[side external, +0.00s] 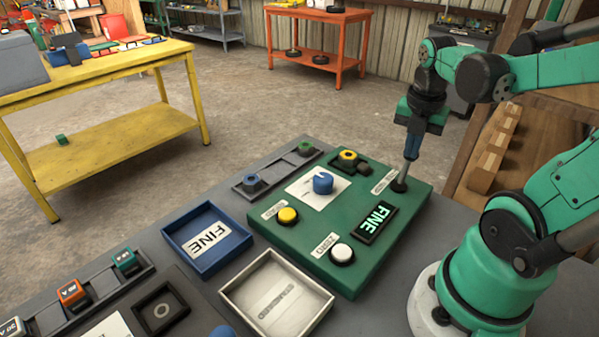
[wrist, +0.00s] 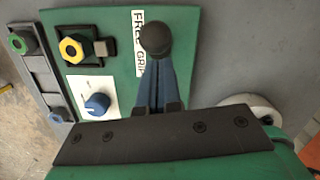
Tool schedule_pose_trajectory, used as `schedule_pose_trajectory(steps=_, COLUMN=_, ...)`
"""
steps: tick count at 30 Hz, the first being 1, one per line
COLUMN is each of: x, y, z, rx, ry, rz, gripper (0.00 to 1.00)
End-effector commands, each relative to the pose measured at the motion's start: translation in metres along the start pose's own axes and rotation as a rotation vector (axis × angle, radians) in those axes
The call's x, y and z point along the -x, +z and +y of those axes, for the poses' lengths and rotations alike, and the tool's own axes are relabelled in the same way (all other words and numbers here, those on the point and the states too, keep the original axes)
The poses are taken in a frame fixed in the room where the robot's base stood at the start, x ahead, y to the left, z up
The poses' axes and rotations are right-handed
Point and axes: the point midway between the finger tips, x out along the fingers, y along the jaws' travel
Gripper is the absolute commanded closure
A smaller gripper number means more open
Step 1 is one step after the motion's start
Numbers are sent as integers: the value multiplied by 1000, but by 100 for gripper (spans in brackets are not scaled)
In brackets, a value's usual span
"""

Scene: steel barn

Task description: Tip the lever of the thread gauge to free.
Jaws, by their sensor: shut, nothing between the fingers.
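The thread gauge is a green box (side external: 345,255) on the grey bench, also in the wrist view (wrist: 112,25). Its lever shows as a round black knob (wrist: 157,38) beside the FREE GRIP label (wrist: 139,42). In the side view, a dark part (side external: 399,186) of the lever shows at the box's far right corner. My gripper (side external: 408,162) points down there. In the wrist view, its closed fingers (wrist: 155,68) reach the knob, with nothing between them. The knob hides the fingertips; I cannot tell whether they touch it or which way the lever tilts.
The box carries a blue dial (side external: 323,183), a yellow button (side external: 287,215), a white ZERO button (side external: 342,253), a lit FINE display (side external: 376,222) and a yellow ring part (side external: 348,156). A blue FINE tray (side external: 207,240) and a pale tray (side external: 277,290) stand left of it.

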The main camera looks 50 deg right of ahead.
Motion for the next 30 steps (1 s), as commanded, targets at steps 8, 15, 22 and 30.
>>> schedule_pose_trajectory(steps=8, x=-2, y=10, z=-2, rx=-1, ry=0, rz=-3, gripper=100)
schedule_pose_trajectory(steps=15, x=-2, y=12, z=-3, rx=-2, ry=-2, rz=-8, gripper=100)
schedule_pose_trajectory(steps=22, x=-2, y=13, z=-3, rx=-4, ry=-2, rz=-8, gripper=100)
schedule_pose_trajectory(steps=30, x=5, y=14, z=-3, rx=-5, ry=-3, rz=-8, gripper=100)
